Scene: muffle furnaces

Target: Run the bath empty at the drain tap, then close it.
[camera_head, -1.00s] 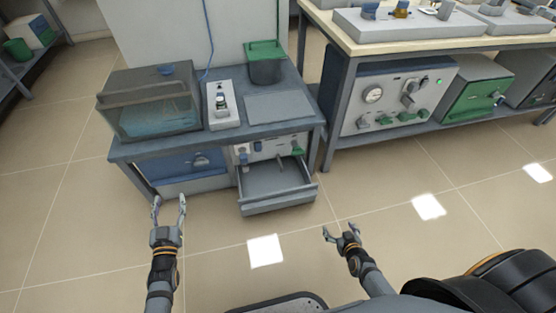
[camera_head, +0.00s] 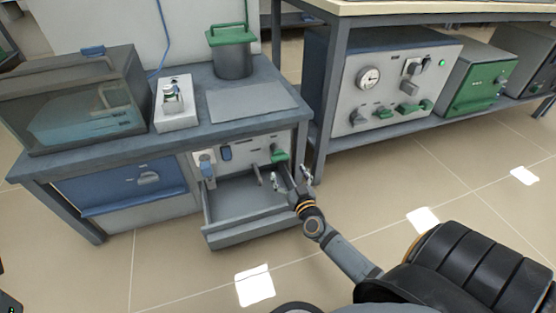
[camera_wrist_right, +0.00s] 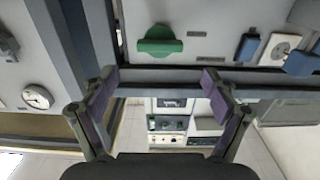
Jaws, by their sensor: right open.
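The bath (camera_head: 85,105) is a clear-walled tank with bluish water, on the left of the bench. Below the bench top, a pale panel (camera_head: 240,160) carries blue handles (camera_head: 207,165) and a green handle (camera_head: 279,156). I cannot tell from the labels which is the drain tap. My right gripper (camera_head: 296,176) is open and empty, just below and right of the green handle, over the open drawer. In the right wrist view its fingers (camera_wrist_right: 158,88) are spread, with the green handle (camera_wrist_right: 160,42) beyond them and apart from them. My left gripper is out of view.
The open drawer (camera_head: 250,232) juts out under the panel. A bench leg (camera_head: 302,150) stands close right of my gripper. A gauge unit (camera_head: 385,85) sits on the right shelf.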

